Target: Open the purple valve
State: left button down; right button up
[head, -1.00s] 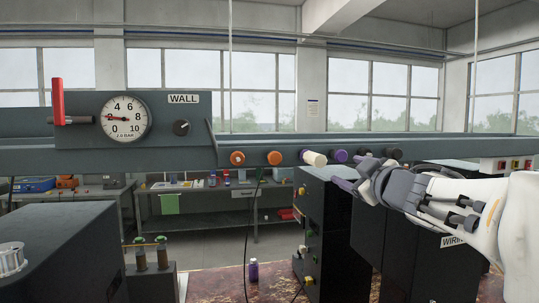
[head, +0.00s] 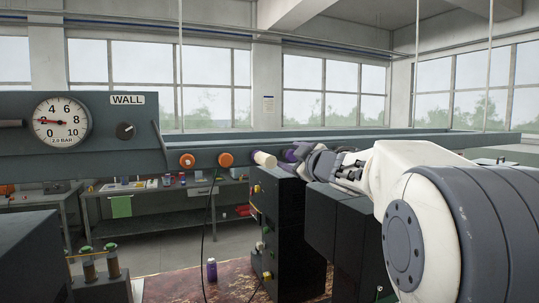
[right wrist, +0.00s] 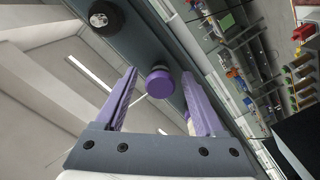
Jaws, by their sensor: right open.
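The purple valve (head: 290,153) is a round knob on the grey rail in the head view, partly hidden by my right gripper. In the right wrist view the purple valve (right wrist: 160,83) shows its round face between the two fingertips. My right gripper (right wrist: 159,76) is open with purple fingers, one on each side of the knob, with a gap visible on both sides. How far the fingertips reach around the knob I cannot tell. In the head view my right gripper (head: 303,160) is at the rail beside the cream knob. My left gripper is not in view.
A cream knob (head: 264,159) and two orange knobs (head: 226,159) sit left of the valve on the rail. A black knob (right wrist: 105,16) is near it. A gauge (head: 61,121) reads about 2. Dark cabinets (head: 281,225) stand below. A purple bottle (head: 212,269) stands lower down.

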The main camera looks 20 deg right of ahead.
jog(key=shift+w, duration=0.1)
grip_shut()
dwell(1.4)
